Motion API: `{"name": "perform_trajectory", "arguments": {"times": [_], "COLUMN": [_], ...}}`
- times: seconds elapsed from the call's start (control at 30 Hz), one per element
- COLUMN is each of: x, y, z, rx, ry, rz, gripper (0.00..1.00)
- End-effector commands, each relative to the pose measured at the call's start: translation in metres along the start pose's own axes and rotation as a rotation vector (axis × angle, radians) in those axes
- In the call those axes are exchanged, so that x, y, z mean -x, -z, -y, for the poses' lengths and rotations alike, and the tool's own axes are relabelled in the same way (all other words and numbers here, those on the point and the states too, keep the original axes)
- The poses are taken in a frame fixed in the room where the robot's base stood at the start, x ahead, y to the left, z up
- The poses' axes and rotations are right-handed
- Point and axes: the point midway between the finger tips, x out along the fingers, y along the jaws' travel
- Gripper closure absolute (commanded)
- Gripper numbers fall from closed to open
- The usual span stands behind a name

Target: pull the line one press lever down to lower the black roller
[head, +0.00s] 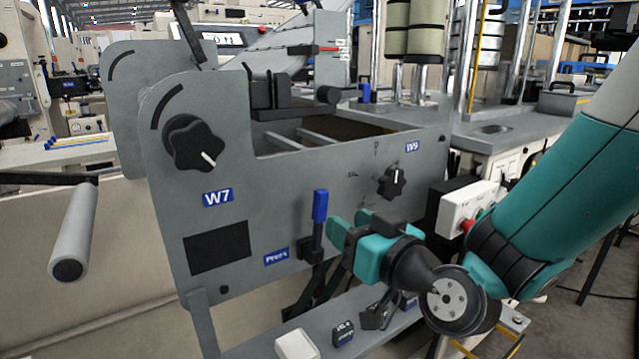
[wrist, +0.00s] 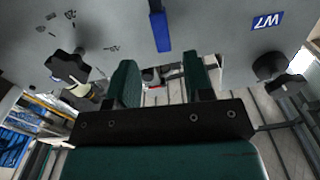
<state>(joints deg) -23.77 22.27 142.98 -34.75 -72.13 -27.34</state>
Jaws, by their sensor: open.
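The press lever (head: 319,215) is a short upright lever with a blue handle on the grey side panel, beside a blue "Press" label (head: 276,257). Its blue handle also shows at the top of the wrist view (wrist: 160,32), in line with the gap between my fingers. My gripper (head: 350,242) is open and empty, just right of the lever in the head view. Its two green fingers (wrist: 161,78) point toward the panel and appear apart from the handle. A black cylindrical part (head: 328,95) shows above the panel's cut-out; I cannot tell whether it is the black roller.
A black knob (head: 194,143) sits above the W7 label (head: 217,198), and a smaller knob (head: 392,181) is below the W9 label. A grey crank handle (head: 75,232) juts in at left. A white box with a red button (head: 468,210) is near my arm.

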Motion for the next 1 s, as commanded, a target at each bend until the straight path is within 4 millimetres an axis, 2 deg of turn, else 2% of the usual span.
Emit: {"name": "perform_trajectory", "arguments": {"times": [0.03, 0.2, 0.5, 0.7, 1.0], "x": [-0.011, -0.039, -0.075, -0.084, -0.086], "y": [0.007, 0.008, 0.006, 0.002, 0.000], "z": [0.001, 0.002, 0.002, 0.001, 0.001], "rx": [0.000, 0.001, 0.002, 0.002, 0.002], "ry": [0.002, 0.003, 0.004, 0.003, 0.004], "rz": [0.002, 0.002, 0.000, 0.000, -0.001], "gripper": [0.53, 0.53, 0.53, 0.53, 0.53]}}
